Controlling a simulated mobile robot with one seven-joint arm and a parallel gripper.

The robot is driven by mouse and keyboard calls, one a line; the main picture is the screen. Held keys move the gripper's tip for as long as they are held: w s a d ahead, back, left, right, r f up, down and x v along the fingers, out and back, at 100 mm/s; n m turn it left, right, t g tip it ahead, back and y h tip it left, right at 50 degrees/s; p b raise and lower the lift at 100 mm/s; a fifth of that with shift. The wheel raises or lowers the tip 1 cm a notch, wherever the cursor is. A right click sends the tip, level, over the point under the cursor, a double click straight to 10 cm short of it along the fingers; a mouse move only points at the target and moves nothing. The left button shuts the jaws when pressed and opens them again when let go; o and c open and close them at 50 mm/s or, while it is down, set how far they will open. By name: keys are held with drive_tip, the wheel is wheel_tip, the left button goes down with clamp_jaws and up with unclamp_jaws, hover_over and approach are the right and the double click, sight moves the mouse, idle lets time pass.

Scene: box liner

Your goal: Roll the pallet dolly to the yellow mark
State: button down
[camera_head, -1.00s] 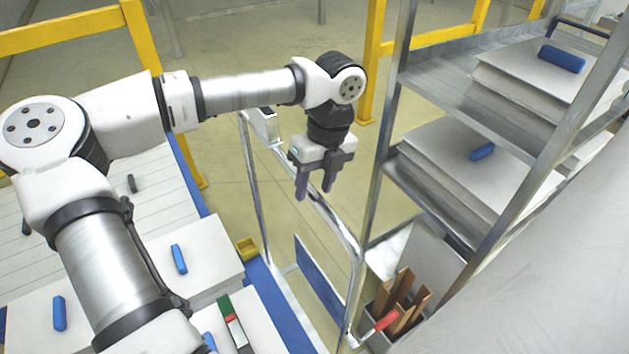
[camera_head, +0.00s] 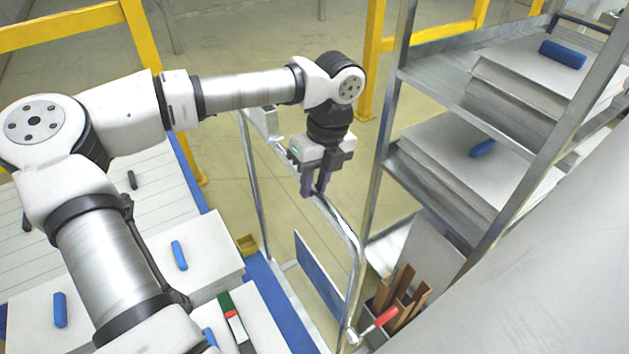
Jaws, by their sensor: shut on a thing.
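The pallet dolly shows as a silver tubular push handle (camera_head: 344,226) rising between the conveyor and the shelving. A blue panel (camera_head: 320,275) sits low inside its frame. My gripper (camera_head: 314,190) points down at the handle's top rail, around the middle of the picture, with its dark fingers shut on the rail. The fingers hide a short stretch of the rail. Most of the dolly's deck and its wheels are hidden or out of view. I cannot make out a yellow mark on the floor.
A metal rack (camera_head: 390,150) with stacked white sheets stands close on the right. A bin with brown pieces and a red-handled tool (camera_head: 378,322) is below it. A white slatted table (camera_head: 75,215) lies left. Yellow railings (camera_head: 375,60) stand behind; open floor (camera_head: 230,65) shows between.

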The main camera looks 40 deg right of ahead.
drive_tip(key=shift+d+f+b, duration=0.15)
drive_tip(key=shift+d+b, duration=0.1)
drive_tip(key=shift+b, duration=0.45)
drive_tip(key=shift+d+r, duration=0.2)
drive_tip(key=c, duration=1.2)
unclamp_jaws()
drive_tip(key=shift+c, duration=0.2)
wheel_tip(320, 180, up, 14)
drive_tip(key=d+b, duration=0.2)
drive_tip(key=shift+d+f, duration=0.2)
drive_tip(key=shift+d, duration=0.15)
drive_tip(key=shift+s, duration=0.1)
